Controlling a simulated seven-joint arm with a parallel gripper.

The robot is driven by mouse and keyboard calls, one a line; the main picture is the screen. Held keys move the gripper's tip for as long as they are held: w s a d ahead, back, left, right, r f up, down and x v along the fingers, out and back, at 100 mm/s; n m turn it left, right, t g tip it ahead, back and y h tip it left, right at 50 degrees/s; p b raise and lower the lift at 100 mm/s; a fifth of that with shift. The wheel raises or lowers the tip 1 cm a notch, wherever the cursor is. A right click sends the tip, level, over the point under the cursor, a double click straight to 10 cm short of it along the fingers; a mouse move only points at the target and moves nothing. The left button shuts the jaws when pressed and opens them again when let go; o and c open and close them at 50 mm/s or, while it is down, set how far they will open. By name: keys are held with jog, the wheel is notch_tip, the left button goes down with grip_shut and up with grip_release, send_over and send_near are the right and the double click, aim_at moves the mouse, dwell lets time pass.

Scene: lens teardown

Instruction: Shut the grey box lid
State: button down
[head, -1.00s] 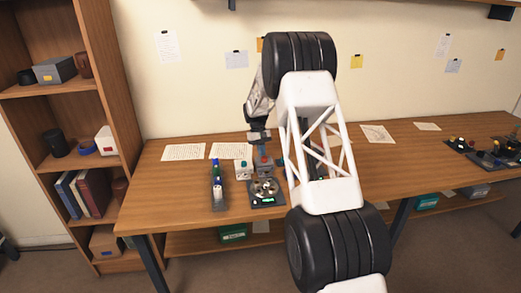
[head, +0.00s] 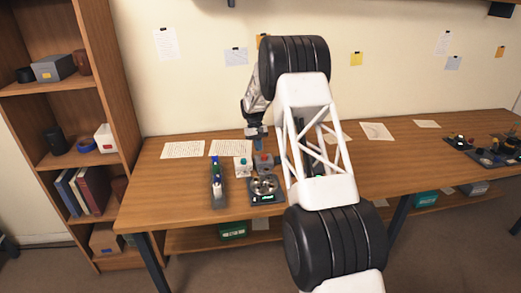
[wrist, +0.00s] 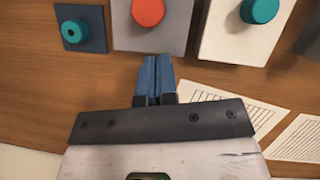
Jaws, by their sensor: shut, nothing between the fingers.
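The grey box (head: 264,166) with a red knob stands on the table in the head view. In the wrist view the grey box (wrist: 170,35) is at the top, with its round red-orange knob on its upper face. Whether its lid is fully down I cannot tell. My gripper (head: 258,146) is above and behind the box in the head view. In the wrist view my gripper (wrist: 156,58) has its blue fingers together and empty, close to the box's near edge; contact cannot be told.
A white box (head: 242,167) with a teal knob stands beside the grey box. A dark blue block (wrist: 80,28) with a teal knob is on its other side. A dark tray (head: 264,198) lies in front, with a narrow grey holder (head: 219,199) left of it. Paper sheets (head: 184,150) lie behind.

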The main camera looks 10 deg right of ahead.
jog(key=w+v, duration=0.1)
jog(key=v, duration=0.9)
jog(key=shift+a, duration=0.1)
jog(key=s+r+t, duration=0.2)
jog(key=s+r, duration=1.4)
jog(key=s+d+r+m+t, duration=0.1)
jog(key=s+r, duration=0.3)
jog(key=s, duration=0.6)
jog(key=s+r+m+t, duration=0.1)
jog(key=s+r, duration=0.3)
jog(key=s, duration=0.5)
jog(key=s+f+t, duration=0.1)
jog(key=s+f, duration=0.2)
jog(key=s, duration=1.6)
jog(key=s+f+m+t+y, duration=0.1)
jog(key=s+f, duration=0.3)
jog(key=s, duration=1.6)
jog(key=shift+d+t, duration=0.15)
jog(key=shift+t, duration=0.25)
